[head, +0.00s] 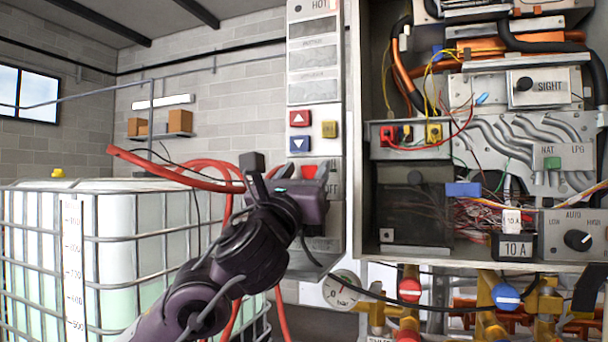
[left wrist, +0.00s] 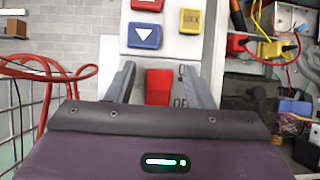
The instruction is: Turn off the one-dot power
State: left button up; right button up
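A red rocker switch (head: 309,172) sits low on the narrow grey control panel (head: 333,105). In the left wrist view the red switch (left wrist: 159,86) shows between my fingers, with partly hidden lettering beside it, "O" above and "OF" below. No dot mark can be made out. My left gripper (head: 287,172) is in front of the panel, its fingers spread on either side of the switch. In the left wrist view the gripper (left wrist: 160,92) is open and empty; whether it touches the panel cannot be told. The switch's lower part is hidden by my gripper. My right gripper is not in view.
Above the switch are a red up button (head: 299,118), a blue down button (head: 299,144) and a yellow LOCK button (head: 329,129). An open heater cabinet (head: 363,150) with wiring stands right. A caged tank (head: 130,240) and red hoses (head: 200,162) are at left.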

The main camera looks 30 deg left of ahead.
pick_arm(q)
jog(key=shift+s+f, duration=0.15)
jog(key=shift+f, duration=0.05)
jog(key=b+v, duration=0.2)
jog(key=v, duration=0.5)
jog(key=shift+s+d, duration=0.15)
jog(key=shift+s, duration=0.05)
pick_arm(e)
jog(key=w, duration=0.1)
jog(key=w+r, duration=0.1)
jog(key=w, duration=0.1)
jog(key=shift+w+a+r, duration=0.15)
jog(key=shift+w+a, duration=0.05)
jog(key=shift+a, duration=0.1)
